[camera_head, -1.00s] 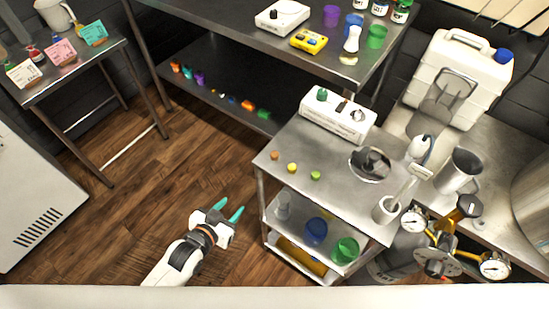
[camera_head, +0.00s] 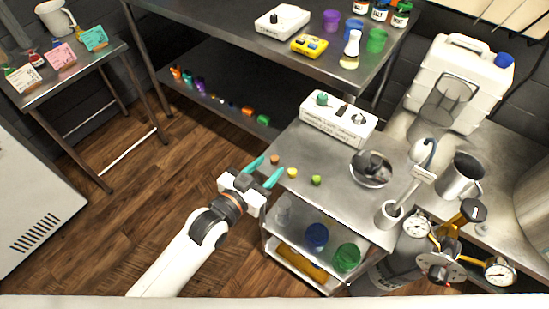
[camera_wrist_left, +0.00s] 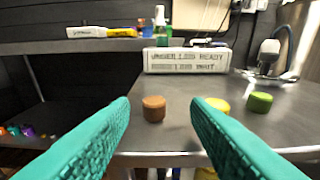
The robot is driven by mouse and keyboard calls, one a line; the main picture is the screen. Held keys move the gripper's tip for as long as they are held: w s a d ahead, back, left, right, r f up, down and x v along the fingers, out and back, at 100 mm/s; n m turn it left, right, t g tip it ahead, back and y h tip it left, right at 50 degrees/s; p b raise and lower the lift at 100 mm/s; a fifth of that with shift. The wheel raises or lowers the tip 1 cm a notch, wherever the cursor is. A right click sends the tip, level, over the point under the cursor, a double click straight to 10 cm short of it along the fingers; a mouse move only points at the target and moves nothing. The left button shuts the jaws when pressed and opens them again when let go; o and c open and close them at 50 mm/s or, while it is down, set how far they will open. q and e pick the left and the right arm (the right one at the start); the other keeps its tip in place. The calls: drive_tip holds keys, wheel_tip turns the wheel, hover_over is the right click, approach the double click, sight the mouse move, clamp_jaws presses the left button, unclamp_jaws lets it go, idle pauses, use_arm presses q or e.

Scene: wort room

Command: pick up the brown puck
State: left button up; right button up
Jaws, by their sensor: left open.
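The brown puck (camera_head: 274,159) sits on the steel cart top (camera_head: 330,195) near its left edge. In the left wrist view the brown puck (camera_wrist_left: 153,108) shows between the two teal fingers, nearer the left one and a little beyond the tips. My left gripper (camera_head: 264,169) is open and empty at the cart's left edge, its fingers pointing at the puck. It also fills the lower part of the left wrist view (camera_wrist_left: 160,110). My right gripper is not in view.
A yellow puck (camera_head: 292,172) and a green puck (camera_head: 316,180) sit to the right of the brown one. A white box with lettering (camera_head: 338,121) stands behind them. A round metal device (camera_head: 371,168) and a white cup (camera_head: 388,214) stand farther right.

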sight(273, 160)
use_arm(q)
drive_tip(key=x, duration=0.4)
drive_tip(key=shift+w+f, duration=0.1)
drive_tip(key=shift+w, duration=0.25)
drive_tip(key=shift+a, duration=0.1)
drive_tip(key=shift+c, duration=0.3)
clamp_jaws()
